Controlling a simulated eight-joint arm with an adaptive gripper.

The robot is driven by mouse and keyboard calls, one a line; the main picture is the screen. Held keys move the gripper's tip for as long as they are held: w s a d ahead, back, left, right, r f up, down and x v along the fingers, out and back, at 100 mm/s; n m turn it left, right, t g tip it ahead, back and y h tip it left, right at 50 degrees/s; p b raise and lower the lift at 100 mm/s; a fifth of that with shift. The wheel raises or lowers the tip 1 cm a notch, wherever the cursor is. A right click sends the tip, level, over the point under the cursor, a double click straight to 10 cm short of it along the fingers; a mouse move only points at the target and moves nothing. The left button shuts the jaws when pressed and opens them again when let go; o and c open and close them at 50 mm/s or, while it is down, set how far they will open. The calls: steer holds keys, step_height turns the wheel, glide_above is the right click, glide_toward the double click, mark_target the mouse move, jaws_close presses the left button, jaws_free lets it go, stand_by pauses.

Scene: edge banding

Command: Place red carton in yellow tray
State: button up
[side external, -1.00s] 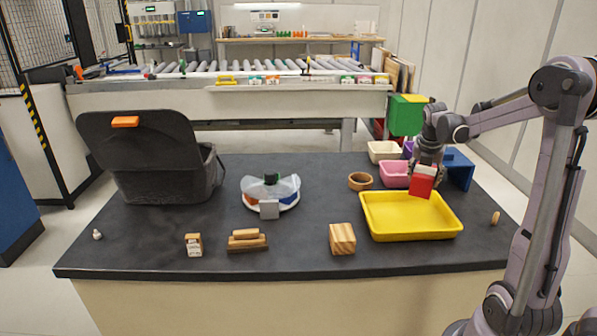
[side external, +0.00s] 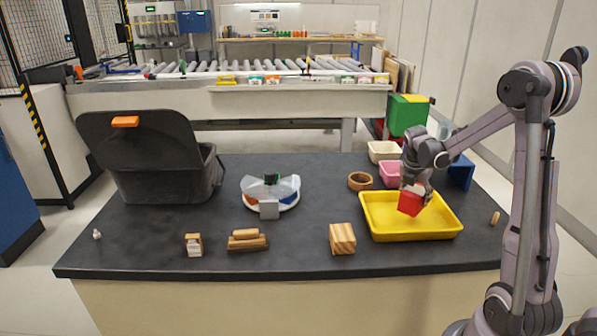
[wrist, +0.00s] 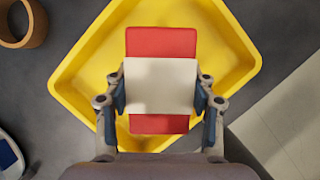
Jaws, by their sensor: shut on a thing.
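The red carton (side external: 411,202), red with a pale band across it, is held between the fingers of my gripper (side external: 415,187). In the wrist view the carton (wrist: 161,42) sits between both fingers of my gripper (wrist: 160,95), which press on its sides. The yellow tray (side external: 415,236) lies on the dark table at the right. In the wrist view the tray (wrist: 75,75) lies below the carton, with its rim around it. The carton is tilted in the side view, and I cannot tell whether its lower end touches the tray floor.
A pink bin (side external: 391,173), a cream bin (side external: 383,152) and a wooden ring (side external: 360,181) stand behind the tray. A blue holder (side external: 461,172) is at the back right. A striped wooden block (side external: 342,239) stands left of the tray. The front right table is mostly clear.

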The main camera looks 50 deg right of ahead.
steer(key=shift+w+a+f, duration=0.1)
steer(key=shift+w+f, duration=0.3)
steer(key=shift+w, duration=0.2)
steer(key=shift+f, duration=2)
steer(key=shift+f, duration=0.1)
steer(key=o, duration=1.3)
steer(key=shift+c, duration=0.2)
